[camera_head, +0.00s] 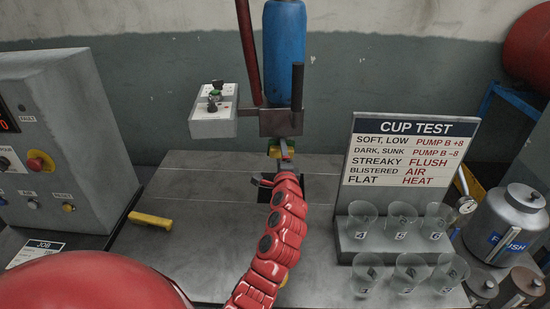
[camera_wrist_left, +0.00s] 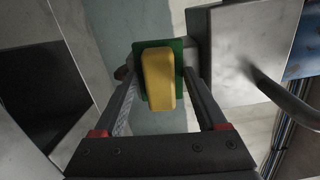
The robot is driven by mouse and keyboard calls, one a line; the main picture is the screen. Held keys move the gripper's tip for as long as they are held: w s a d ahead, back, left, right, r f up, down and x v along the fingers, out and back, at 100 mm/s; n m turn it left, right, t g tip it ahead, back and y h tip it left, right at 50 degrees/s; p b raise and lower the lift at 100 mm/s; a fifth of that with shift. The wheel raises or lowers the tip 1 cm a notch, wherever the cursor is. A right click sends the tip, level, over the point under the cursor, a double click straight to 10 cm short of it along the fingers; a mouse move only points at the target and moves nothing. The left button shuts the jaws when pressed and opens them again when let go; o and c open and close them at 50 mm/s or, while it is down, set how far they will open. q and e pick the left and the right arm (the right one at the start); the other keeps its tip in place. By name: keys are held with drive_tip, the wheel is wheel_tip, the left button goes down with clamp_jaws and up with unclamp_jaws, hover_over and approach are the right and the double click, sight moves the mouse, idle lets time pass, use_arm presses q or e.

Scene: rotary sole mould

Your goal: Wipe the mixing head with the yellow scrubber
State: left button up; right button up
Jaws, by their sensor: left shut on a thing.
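The mixing head (camera_head: 281,123) is a grey block below a blue cylinder (camera_head: 284,50), at the top centre of the head view. My left gripper (camera_head: 283,157) is just below it, at the end of the red arm. In the left wrist view my left gripper (camera_wrist_left: 160,75) is shut on the yellow scrubber (camera_wrist_left: 158,78), which has a green pad on its far side. In the head view a bit of the yellow scrubber (camera_head: 283,153) shows right under the mixing head. I cannot tell whether the pad touches it. My right gripper is not in view.
A grey control box (camera_head: 213,118) hangs left of the mixing head. The cup test board (camera_head: 410,150) with several clear cups stands right. A control cabinet (camera_head: 60,140) stands left. The table between is mostly clear.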

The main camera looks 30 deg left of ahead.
sight(292, 154)
use_arm(q)
drive_tip(key=shift+w+d, duration=0.35)
drive_tip(key=shift+d, duration=0.1)
drive_tip(key=shift+w+d+f+b, duration=0.1)
drive_tip(key=shift+w+d+b, duration=0.7)
drive_tip(key=shift+b, duration=0.2)
drive_tip(key=shift+s+a+r+p, duration=0.25)
drive_tip(key=shift+r+p, duration=0.1)
drive_tip(key=shift+p, duration=0.15)
drive_tip(key=shift+s+a+f+p, duration=0.1)
drive_tip(key=shift+s+a+p, duration=0.3)
drive_tip(key=shift+s+a, duration=0.35)
drive_tip(key=shift+s+a+p, duration=0.25)
drive_tip(key=shift+a+p, duration=0.15)
drive_tip(key=shift+a, duration=0.1)
drive_tip(key=shift+s+a+p, duration=0.4)
drive_tip(key=shift+s+a, duration=0.3)
drive_tip(key=shift+a, duration=0.1)
